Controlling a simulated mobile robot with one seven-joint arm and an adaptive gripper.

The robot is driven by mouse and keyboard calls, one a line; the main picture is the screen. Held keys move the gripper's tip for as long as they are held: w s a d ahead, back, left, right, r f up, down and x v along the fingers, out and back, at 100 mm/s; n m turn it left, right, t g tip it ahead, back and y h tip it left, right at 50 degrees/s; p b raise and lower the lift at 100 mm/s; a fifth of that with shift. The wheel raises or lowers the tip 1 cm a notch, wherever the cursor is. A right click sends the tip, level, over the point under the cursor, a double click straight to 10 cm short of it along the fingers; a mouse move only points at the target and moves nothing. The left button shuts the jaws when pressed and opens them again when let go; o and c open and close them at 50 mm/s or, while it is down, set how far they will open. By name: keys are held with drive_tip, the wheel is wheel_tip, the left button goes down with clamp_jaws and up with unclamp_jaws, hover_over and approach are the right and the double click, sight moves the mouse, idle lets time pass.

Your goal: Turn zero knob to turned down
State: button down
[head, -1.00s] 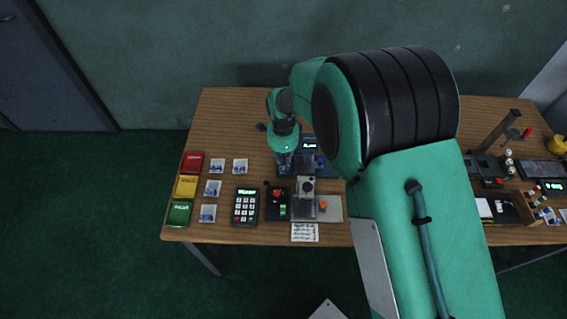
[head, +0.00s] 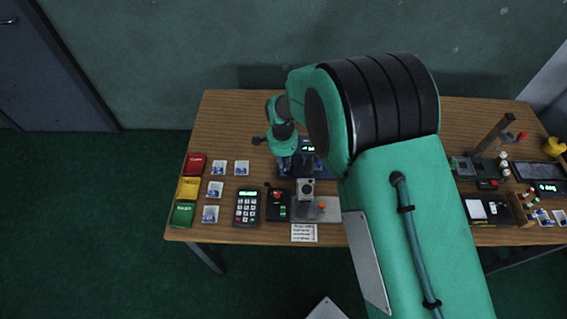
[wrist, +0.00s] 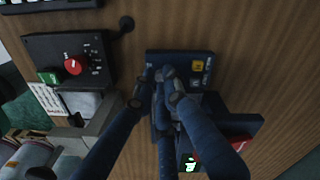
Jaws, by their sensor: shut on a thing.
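The blue device (wrist: 205,68) has a yellow button (wrist: 198,65) and a lit green display (wrist: 190,163). In the head view the blue device (head: 321,166) is partly covered by my arm. My gripper (wrist: 158,82) is over this device, its dark fingers closed on a small part at the panel. This is where the zero knob appears to be, but the fingertips hide most of it, so its marking and turn angle cannot be read. In the head view my gripper (head: 287,163) points down at the device's left part.
A black box with a red knob (wrist: 73,65) and green switch (wrist: 48,77) stands close beside the device.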

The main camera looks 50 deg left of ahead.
drive_tip(key=n+p, duration=0.1)
drive_tip(key=n, duration=0.3)
drive_tip(key=shift+n+p, duration=0.3)
drive_tip(key=shift+n, duration=0.1)
drive_tip(key=shift+a, duration=0.1)
drive_tip(key=c, duration=1.8)
unclamp_jaws()
